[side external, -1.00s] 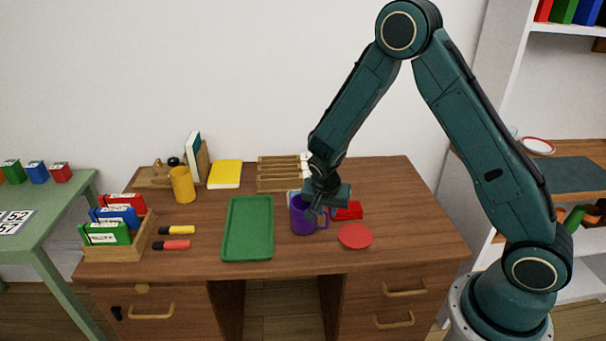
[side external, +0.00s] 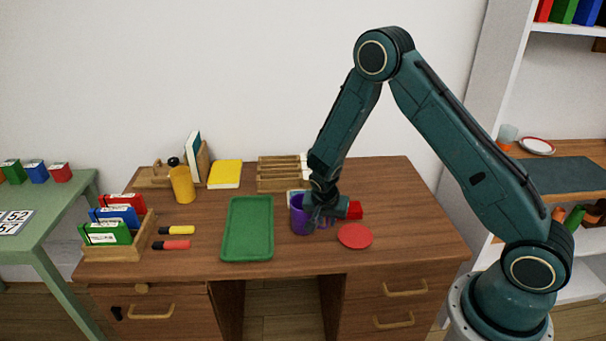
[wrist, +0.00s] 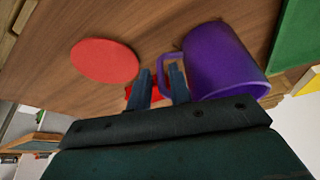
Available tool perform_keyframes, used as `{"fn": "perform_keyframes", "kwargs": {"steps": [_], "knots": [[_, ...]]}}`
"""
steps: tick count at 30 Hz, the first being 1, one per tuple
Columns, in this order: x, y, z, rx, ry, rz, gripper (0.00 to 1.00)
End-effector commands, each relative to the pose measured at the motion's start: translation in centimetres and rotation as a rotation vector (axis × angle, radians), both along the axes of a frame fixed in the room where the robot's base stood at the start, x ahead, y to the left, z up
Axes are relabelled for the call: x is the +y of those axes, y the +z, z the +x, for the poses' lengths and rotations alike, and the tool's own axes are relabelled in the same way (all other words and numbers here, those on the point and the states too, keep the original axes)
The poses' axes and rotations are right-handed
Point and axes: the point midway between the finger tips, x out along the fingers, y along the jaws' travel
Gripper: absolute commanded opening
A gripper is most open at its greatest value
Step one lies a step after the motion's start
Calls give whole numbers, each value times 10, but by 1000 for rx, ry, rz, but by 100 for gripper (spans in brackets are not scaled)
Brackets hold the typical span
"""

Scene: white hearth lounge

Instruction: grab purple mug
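The purple mug (side external: 299,224) stands upright on the brown desk, right of the green tray. In the wrist view, the mug (wrist: 221,62) is at the upper right, its handle (wrist: 163,65) pointing left toward my fingers. My gripper (wrist: 160,84) is open, with a gap between its two fingers. The handle shows between the fingers, the right finger lying between it and the mug body. In the side view, my gripper (side external: 316,218) is low at the mug's right side and covers its handle. Firm contact cannot be made out.
A red round coaster (side external: 355,236) lies right of the mug, with a red block (side external: 355,209) behind it. The green tray (side external: 247,255) lies left. A wooden slatted rack (side external: 279,174) stands behind. The desk front before the mug is clear.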

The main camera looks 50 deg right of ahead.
Motion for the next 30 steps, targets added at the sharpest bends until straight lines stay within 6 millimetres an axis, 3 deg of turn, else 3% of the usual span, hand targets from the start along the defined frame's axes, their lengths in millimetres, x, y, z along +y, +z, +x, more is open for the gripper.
{"fn": "perform_keyframes", "kwargs": {"steps": [7,23,26,30], "knots": [[-6,-16,3,0,-1,0,20],[-6,-17,3,0,0,-1,20],[-6,-17,3,0,0,-1,1],[-6,-17,3,0,0,-1,0]]}}
